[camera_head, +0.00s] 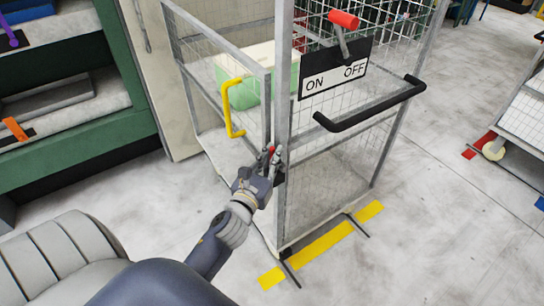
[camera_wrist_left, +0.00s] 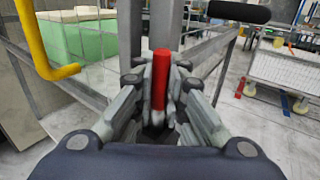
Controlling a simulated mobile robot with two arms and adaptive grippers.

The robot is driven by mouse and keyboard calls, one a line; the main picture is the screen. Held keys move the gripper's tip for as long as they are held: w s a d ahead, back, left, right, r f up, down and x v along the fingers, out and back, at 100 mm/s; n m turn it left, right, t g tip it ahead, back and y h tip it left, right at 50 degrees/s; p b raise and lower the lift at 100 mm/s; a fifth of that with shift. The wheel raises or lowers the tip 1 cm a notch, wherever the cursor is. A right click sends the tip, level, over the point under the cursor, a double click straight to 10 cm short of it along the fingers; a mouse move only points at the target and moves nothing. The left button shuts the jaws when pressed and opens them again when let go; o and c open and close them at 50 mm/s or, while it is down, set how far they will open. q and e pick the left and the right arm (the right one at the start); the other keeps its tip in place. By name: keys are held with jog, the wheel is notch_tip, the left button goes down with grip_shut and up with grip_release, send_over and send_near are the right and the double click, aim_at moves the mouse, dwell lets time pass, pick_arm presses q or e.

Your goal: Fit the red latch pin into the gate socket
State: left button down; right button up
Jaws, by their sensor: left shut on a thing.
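My left gripper (camera_head: 272,163) is at the front post of the wire cage cart, where the gate edge meets it. It is shut on the red latch pin (camera_wrist_left: 161,78), which stands upright between the fingers in the left wrist view. In the head view only a small red bit of the pin (camera_head: 271,149) shows. The grey post (camera_wrist_left: 165,25) rises right behind the pin. The gate socket is hidden behind the fingers and pin, so I cannot tell whether the pin is in it. My right gripper is not in view.
The cart carries a yellow handle (camera_head: 231,107), a black handle (camera_head: 372,105), and an ON/OFF plate (camera_head: 334,74) with a red-knobbed lever (camera_head: 344,20). A green box (camera_head: 236,84) is inside. Yellow floor tape (camera_head: 322,243) lies in front. A green press (camera_head: 85,115) stands left. Floor on the right is mostly clear.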

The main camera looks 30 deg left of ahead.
pick_arm(q)
jog(key=c, duration=1.6)
grip_release()
jog(key=shift+f, duration=0.1)
jog(key=shift+c, duration=0.2)
jog(key=s+d+b, duration=0.2)
jog(key=s+b, duration=0.1)
jog(key=s, duration=0.9)
jog(key=s+d+f+n+g+h, duration=0.1)
jog(key=s+d+f+n+g, duration=0.3)
jog(key=f, duration=0.8)
jog(key=f+n+g+h, duration=0.1)
jog(key=f+n, duration=0.5)
jog(key=f, duration=0.6)
jog(key=s+d+f+n+g+h, duration=0.1)
jog(key=d+f+n+g, duration=0.3)
jog(key=f, duration=0.8)
jog(key=s+f+n+g, duration=0.3)
jog(key=s+f+n, duration=0.7)
jog(key=f, duration=0.4)
jog(key=s+f+n+g, duration=0.2)
jog(key=s+f+n, duration=0.1)
jog(key=s, duration=0.5)
jog(key=s+a+f+n+g, duration=0.1)
jog(key=s+f+n, duration=0.3)
jog(key=s, duration=0.5)
jog(key=shift+f+g, duration=0.75)
jog(key=shift+g, duration=0.05)
